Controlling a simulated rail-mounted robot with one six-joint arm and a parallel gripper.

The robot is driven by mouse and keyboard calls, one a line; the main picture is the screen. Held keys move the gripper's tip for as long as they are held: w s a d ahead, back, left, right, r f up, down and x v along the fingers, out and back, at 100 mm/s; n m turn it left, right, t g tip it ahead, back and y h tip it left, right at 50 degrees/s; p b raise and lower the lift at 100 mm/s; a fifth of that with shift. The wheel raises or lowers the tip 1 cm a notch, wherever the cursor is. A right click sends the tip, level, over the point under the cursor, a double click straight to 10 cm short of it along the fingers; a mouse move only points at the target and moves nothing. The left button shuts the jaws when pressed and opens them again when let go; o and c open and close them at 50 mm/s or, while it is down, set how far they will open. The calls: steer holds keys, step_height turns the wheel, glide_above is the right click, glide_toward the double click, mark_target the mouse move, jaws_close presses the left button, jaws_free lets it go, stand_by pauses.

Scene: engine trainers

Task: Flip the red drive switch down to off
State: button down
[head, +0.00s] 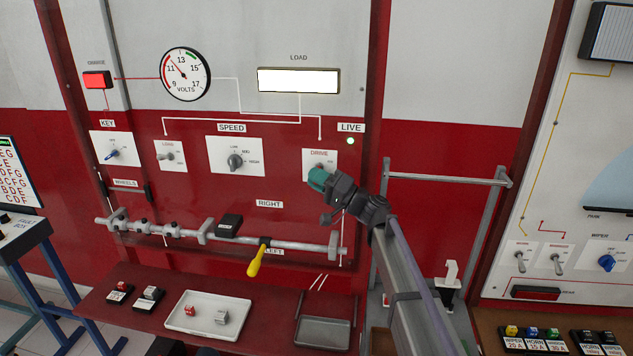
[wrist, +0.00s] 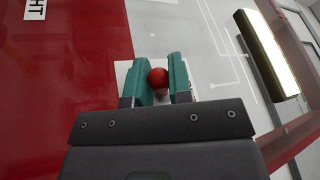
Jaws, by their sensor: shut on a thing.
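The drive switch plate (head: 330,158) is a white square labelled DRIVE on the red panel, under the LOAD display. My gripper (head: 318,179) has its teal fingers at the lower part of this plate and mostly hides the switch in the head view. In the wrist view the red round knob of the drive switch (wrist: 158,77) sits between the two teal fingers of my gripper (wrist: 162,70), which are shut on it. The white plate shows behind them. Whether the lever points up or down is hard to tell.
The speed knob (head: 235,161), load switch (head: 170,156) and key switch (head: 113,154) are to the left. A lit LIVE lamp (head: 350,141) is just above right. Below are a grey rail (head: 290,245), a yellow-handled tool (head: 257,261) and a white tray (head: 240,304).

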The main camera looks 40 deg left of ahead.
stand_by(0.4)
steer(key=c, duration=1)
jaws_free()
steer(key=shift+c, duration=0.2)
steer(key=b+v, duration=0.3)
steer(key=v, duration=0.7)
steer(key=shift+d+f, duration=0.2)
steer(key=shift+d, duration=0.15)
steer(key=shift+w, duration=0.15)
